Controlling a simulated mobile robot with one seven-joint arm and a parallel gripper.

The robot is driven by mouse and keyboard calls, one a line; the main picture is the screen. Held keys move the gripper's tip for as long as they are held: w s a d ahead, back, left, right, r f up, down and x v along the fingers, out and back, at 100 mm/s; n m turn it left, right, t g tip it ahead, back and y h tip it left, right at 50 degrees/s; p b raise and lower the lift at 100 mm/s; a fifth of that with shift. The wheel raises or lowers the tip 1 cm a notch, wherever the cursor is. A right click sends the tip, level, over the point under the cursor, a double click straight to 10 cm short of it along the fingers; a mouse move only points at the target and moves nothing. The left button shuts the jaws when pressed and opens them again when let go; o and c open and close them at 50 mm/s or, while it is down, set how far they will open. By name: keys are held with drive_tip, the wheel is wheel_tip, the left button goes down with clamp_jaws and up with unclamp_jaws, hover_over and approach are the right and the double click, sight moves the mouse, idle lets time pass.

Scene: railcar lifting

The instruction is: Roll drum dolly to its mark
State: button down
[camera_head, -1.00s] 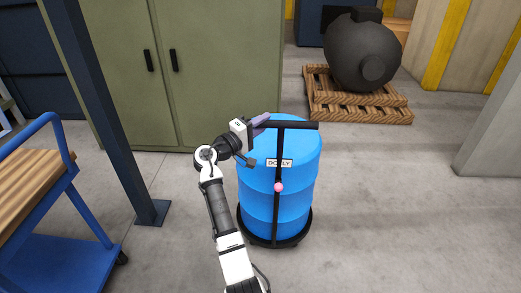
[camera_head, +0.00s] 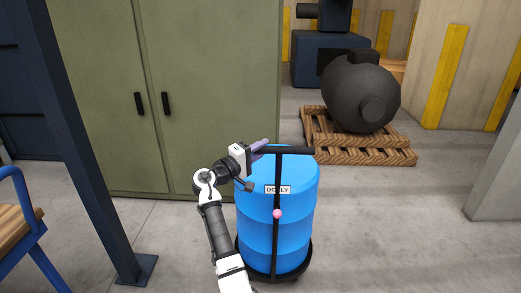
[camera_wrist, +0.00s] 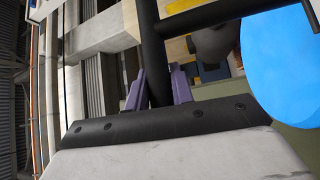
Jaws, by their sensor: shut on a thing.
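The drum dolly is a round black base (camera_head: 300,272) carrying a blue drum (camera_head: 300,237), with a black upright and T-shaped handle (camera_head: 296,150) on the near side. A white "DOLLY" label (camera_head: 278,189) and a pink ball (camera_head: 277,214) show at the upright. My gripper (camera_head: 258,147) is at the left part of the handle bar. In the wrist view its purple fingers (camera_wrist: 158,90) are shut around the black bar. The blue drum (camera_wrist: 280,70) shows at the right there. No floor mark is visible.
A green cabinet (camera_head: 200,80) stands behind and left of the drum. A dark post (camera_head: 85,140) and a cart with a wooden top (camera_head: 15,235) are at left. A dark tank (camera_head: 355,90) sits on pallets (camera_head: 350,150) at the back right. The floor (camera_head: 410,230) at right is clear.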

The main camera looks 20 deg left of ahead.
drive_tip(key=shift+w+r, duration=0.15)
drive_tip(key=shift+r, duration=0.05)
drive_tip(key=c, duration=1.2)
unclamp_jaws()
drive_tip(key=shift+w+a+f, duration=0.1)
drive_tip(key=shift+f, duration=0.05)
drive_tip(key=b+v, duration=0.2)
drive_tip(key=v, duration=1.2)
